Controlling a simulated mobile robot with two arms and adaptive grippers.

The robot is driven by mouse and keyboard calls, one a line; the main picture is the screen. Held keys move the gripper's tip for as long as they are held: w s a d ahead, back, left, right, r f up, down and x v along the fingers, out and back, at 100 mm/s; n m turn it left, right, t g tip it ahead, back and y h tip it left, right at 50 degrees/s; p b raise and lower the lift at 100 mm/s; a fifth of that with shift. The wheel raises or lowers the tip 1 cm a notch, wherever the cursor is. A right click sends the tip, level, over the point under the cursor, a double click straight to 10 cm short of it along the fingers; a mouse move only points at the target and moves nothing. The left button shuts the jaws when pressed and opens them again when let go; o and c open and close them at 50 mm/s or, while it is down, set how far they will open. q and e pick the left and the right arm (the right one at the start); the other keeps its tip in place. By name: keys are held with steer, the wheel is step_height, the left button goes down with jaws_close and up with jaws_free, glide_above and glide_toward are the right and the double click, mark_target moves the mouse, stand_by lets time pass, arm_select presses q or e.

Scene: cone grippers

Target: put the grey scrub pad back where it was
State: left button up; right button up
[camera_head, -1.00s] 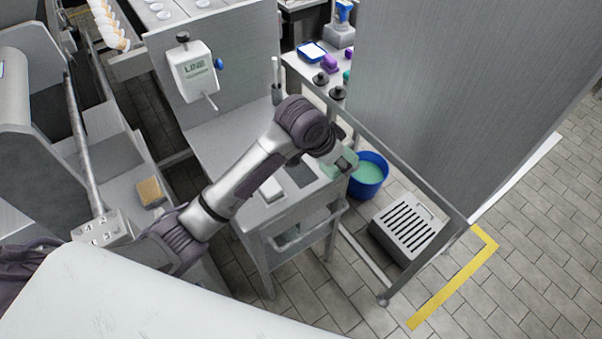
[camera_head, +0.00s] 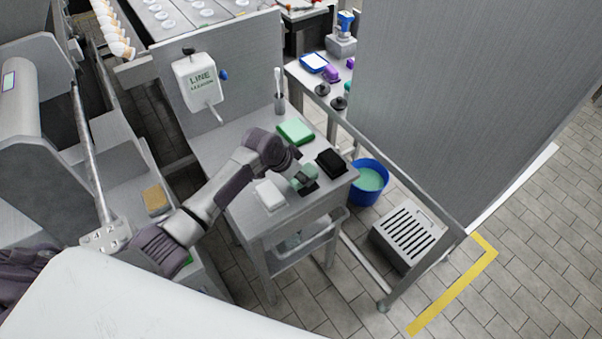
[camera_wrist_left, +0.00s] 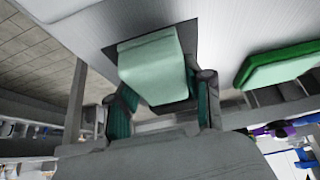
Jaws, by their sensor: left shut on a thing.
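My left gripper (camera_head: 304,178) is shut on a pale grey-green pad (camera_wrist_left: 155,68), its fingers on either side of it in the wrist view. No other grey pad shows. The held pad is over a thin dark square patch (camera_wrist_left: 125,46) on the metal worktable (camera_head: 240,150). The patch also shows in the head view (camera_head: 311,188), partly covered. I cannot tell whether the pad touches it. My right gripper is not in view.
A white pad (camera_head: 269,195) lies left of my gripper, a black pad (camera_head: 331,162) right, and a green pad (camera_head: 296,131) behind. A holder with a brush (camera_head: 280,102) stands at the back. A blue bucket (camera_head: 369,180) stands beyond the table's right edge.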

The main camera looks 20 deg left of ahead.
arm_select(q)
steer(key=shift+f, duration=0.35)
steer(key=shift+f, duration=0.1)
steer(key=o, duration=1)
steer(key=shift+r, duration=0.25)
steer(key=v, duration=1.2)
steer(key=shift+f, duration=0.1)
